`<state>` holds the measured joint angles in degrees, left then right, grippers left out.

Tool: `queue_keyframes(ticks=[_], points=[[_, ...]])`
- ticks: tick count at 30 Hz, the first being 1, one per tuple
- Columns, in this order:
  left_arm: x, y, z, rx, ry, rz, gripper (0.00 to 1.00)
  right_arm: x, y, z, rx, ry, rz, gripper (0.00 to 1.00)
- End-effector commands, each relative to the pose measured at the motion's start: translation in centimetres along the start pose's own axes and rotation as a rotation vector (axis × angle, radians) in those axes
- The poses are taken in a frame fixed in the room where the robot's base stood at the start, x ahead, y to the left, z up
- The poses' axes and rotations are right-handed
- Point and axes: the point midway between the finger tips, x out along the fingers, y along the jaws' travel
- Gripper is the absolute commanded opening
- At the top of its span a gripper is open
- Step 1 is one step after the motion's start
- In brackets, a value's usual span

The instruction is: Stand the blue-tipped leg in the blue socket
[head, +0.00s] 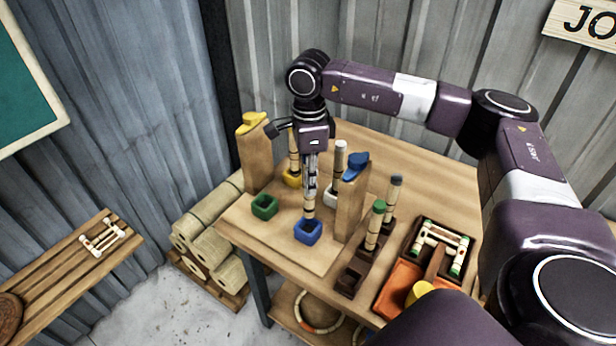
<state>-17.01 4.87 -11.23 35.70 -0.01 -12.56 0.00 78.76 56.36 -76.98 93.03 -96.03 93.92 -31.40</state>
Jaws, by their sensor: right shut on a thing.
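My right gripper (310,182) comes down from above the table, fingers pointing down, and is shut on a pale banded leg (309,205). The leg is upright, and its lower end meets the opening of the blue socket (307,234). Its blue tip is not visible; I cannot tell how deep the lower end sits. The blue socket stands on the front part of the wooden board. My left gripper is not in view.
A green socket (264,206) stands empty at left. Legs stand in the yellow socket (291,180) and white socket (331,195) behind. A blue-topped post (350,205) stands close right; a yellow-topped post (255,160) stands left. A dark rack (358,270) holds green-tipped and grey-tipped legs.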

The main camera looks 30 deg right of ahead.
Motion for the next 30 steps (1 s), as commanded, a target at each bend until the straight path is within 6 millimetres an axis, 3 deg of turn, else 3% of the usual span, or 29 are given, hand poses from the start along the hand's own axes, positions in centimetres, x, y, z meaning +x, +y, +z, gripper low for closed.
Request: queue_keyframes(ticks=[16,30], points=[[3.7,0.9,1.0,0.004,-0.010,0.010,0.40,5.6,0.0,0.0,-0.004,0.000,-0.001,0.00],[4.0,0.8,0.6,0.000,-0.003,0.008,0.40,6.2,0.0,0.1,-0.005,0.000,-0.001,0.00]])
